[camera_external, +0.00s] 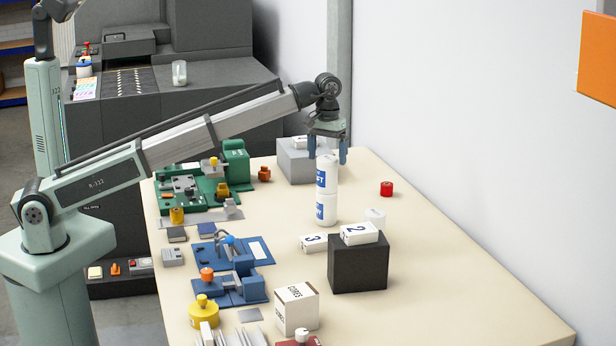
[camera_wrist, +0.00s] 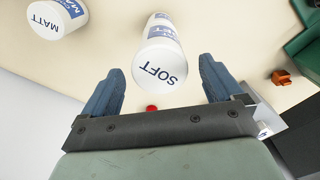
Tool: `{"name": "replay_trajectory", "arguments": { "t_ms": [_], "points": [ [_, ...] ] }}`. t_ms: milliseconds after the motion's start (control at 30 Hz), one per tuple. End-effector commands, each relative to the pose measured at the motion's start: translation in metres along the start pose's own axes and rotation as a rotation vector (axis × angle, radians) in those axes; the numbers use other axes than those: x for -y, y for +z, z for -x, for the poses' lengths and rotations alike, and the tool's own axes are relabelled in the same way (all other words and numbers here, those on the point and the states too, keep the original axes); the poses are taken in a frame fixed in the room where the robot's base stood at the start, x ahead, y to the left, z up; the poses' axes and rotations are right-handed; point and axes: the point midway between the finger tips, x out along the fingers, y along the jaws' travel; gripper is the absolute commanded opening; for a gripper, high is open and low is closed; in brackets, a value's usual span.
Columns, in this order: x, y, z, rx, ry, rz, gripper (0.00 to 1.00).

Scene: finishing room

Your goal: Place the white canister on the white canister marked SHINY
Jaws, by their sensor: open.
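A white canister (camera_external: 326,174) with a blue label stands upright on top of another white canister (camera_external: 323,212). In the wrist view the upper canister's lid (camera_wrist: 161,66) reads SOFT. The lower one's lid is hidden, and I cannot read the word SHINY anywhere. A white canister marked MATT (camera_wrist: 52,22) stands apart at upper left in the wrist view; its top also shows behind the black block (camera_external: 375,216). My gripper (camera_external: 327,158) is open and empty, fingers pointing down at the stack's top. The SOFT canister appears between the fingertips (camera_wrist: 161,72), without visible contact.
The black block (camera_external: 358,268) bears a white box marked 2 (camera_external: 360,233); a box marked 3 (camera_external: 313,242) lies beside it. A grey block (camera_external: 294,165) stands behind the stack, a red cylinder (camera_external: 386,188) to its right. Green and blue fixtures fill the table's left; its right is clear.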

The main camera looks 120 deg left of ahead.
Motion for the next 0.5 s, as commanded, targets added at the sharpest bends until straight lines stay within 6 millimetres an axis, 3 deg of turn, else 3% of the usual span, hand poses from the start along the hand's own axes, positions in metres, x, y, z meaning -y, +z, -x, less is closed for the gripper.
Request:
{"name": "replay_trajectory", "arguments": {
  "t_ms": [233,500],
  "points": [
    [-0.001,-0.001,0.045,-0.001,0.001,0.000,0.93],
    [0.000,0.000,0.068,-0.001,0.001,0.000,0.93]
  ]
}}
